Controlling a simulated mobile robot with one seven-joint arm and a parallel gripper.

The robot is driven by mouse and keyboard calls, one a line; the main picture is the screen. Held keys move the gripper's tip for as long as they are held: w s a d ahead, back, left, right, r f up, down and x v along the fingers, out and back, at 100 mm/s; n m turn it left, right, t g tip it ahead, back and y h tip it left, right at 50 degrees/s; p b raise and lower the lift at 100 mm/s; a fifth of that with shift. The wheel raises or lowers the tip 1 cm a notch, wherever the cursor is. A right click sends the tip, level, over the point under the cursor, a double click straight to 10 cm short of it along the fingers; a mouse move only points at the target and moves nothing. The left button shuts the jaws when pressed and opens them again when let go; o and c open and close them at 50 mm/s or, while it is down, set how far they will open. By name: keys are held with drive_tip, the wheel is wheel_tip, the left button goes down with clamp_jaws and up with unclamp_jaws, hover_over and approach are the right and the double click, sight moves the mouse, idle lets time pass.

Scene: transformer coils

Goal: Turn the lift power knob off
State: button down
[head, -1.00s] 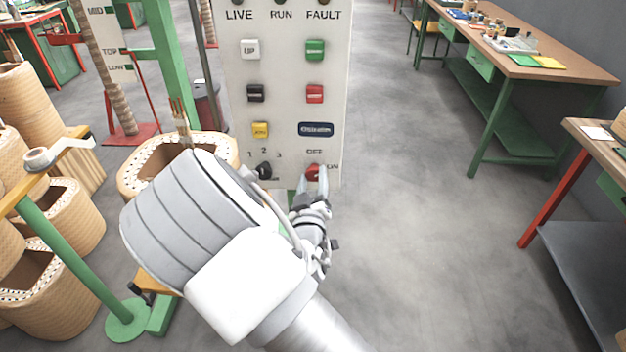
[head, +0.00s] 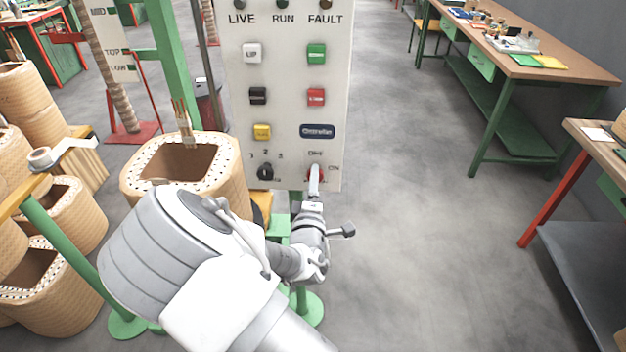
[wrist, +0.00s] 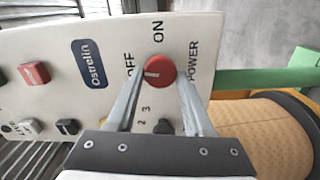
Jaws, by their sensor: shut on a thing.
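The red power knob (wrist: 160,71) sits on the white control panel (wrist: 112,35) between the printed words OFF, ON and POWER. Its white mark points left in the wrist view, toward OFF. My gripper (wrist: 159,80) is shut on the knob, with one finger on each side. In the head view, my gripper (head: 315,178) reaches the lower right corner of the panel (head: 285,110), and its fingers show edge-on. They hide most of the red knob there. A black selector knob (head: 265,172) with printed numbers stands to the left.
The panel carries several coloured push buttons above the knobs, including a red one (head: 316,97) and a yellow one (head: 262,132). A wicker-coloured coil (head: 215,185) stands close left of my arm. Workbenches (head: 540,60) line the right. The grey floor between is clear.

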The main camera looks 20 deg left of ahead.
drive_tip(key=shift+n, duration=0.7)
drive_tip(key=shift+f+n, duration=0.1)
drive_tip(key=shift+n, duration=0.2)
drive_tip(key=shift+c, duration=1.5)
unclamp_jaws()
drive_tip(key=v, duration=1.7)
drive_tip(key=shift+s, duration=0.25)
